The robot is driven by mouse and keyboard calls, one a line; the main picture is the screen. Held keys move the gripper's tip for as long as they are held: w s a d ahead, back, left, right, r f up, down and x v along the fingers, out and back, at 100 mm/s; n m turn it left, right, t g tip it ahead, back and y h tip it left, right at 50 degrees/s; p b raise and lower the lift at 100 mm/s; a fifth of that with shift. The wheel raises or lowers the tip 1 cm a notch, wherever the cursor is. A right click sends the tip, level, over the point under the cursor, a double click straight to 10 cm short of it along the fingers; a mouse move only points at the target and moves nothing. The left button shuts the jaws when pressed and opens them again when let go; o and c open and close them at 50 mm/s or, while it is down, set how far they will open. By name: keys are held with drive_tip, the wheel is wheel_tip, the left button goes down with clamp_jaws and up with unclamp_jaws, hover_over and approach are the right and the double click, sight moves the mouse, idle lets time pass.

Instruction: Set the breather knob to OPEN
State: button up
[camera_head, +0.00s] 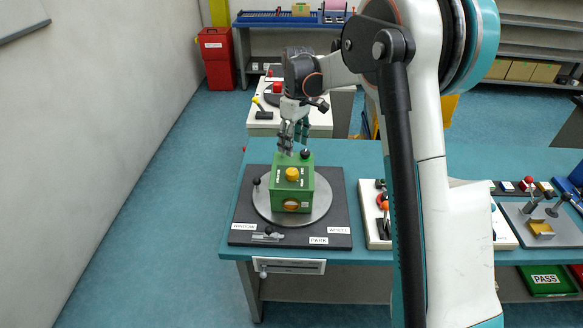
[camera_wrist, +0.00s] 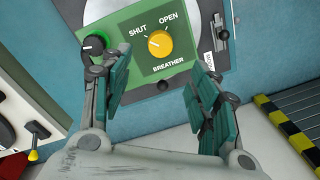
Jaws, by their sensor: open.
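The yellow breather knob (camera_head: 292,174) sits on top of a green box (camera_head: 308,187) on a round metal plate. In the wrist view the knob (camera_wrist: 160,46) lies between the words SHUT, at its upper left, and OPEN, at its upper right. A pale mark on the knob seems to point up-left, toward SHUT. My gripper (camera_head: 294,146) is above the far side of the box. In the wrist view my gripper (camera_wrist: 158,62) is open, with one finger on each side of the knob's line and nothing between them. It appears apart from the knob.
A black knob (camera_wrist: 94,44) stands on the box close to my left finger in the wrist view. The round plate (camera_head: 264,204) rests on a dark board (camera_head: 258,226) with labels and a small latch. A white panel (camera_head: 374,238) with controls lies to the right.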

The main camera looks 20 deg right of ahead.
sight(292, 171)
drive_tip(key=f, duration=0.7)
drive_tip(key=f+b, duration=0.1)
drive_tip(key=f, duration=0.2)
drive_tip(key=shift+s+a+f, duration=0.2)
drive_tip(key=shift+a+f, duration=0.1)
drive_tip(key=shift+f, duration=0.1)
drive_tip(key=c, duration=1.1)
